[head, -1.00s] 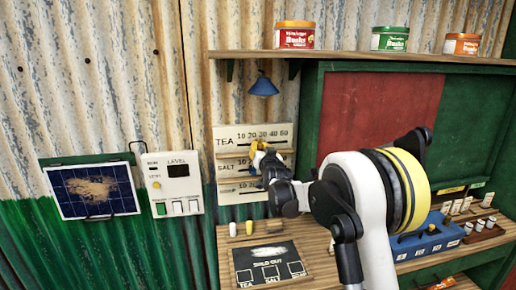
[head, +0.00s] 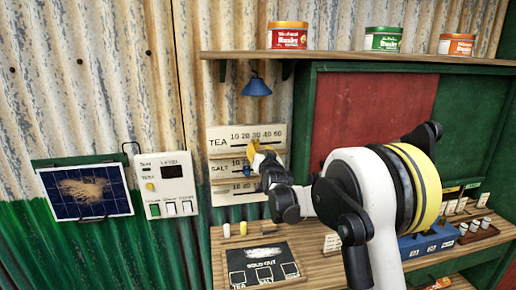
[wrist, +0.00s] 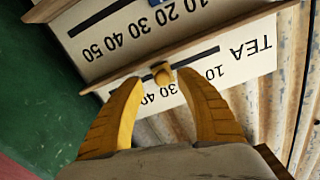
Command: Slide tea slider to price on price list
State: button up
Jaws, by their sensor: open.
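The price list (head: 218,142) hangs on the wall, with TEA as its top row. In the wrist view the tea row (wrist: 245,68) appears upside down, with a dark slot and numbers. The yellowish tea slider (wrist: 161,73) stands in that slot near the 30. The 20 is hidden by a finger, so its exact mark is unclear. My gripper (wrist: 160,80) is open, with one yellow finger on each side of the slider. I see no clear contact. In the head view my gripper (head: 257,152) is just below the tea numbers and the slider is not clear.
The salt row (wrist: 130,30) lies beyond a narrow wooden ledge. A blue lamp (head: 256,86) hangs above the price list. A sold-out board (head: 262,263) lies on the counter below. A shelf (head: 400,57) with tins runs above.

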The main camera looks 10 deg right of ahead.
jog(key=s, duration=1)
jog(key=s+f+n+g+b, duration=0.1)
jog(key=s+f, duration=0.4)
jog(key=s, duration=0.9)
jog(key=s+f+g+b, duration=0.2)
jog(key=s+f+g, duration=0.3)
jog(key=s, duration=0.9)
jog(key=s+f+n+g+b, duration=0.1)
jog(key=s+f+g, duration=0.4)
jog(key=s, duration=1)
jog(key=shift+f+n+b, duration=0.25)
jog(key=shift+n+b, duration=0.05)
jog(key=shift+b, duration=0.5)
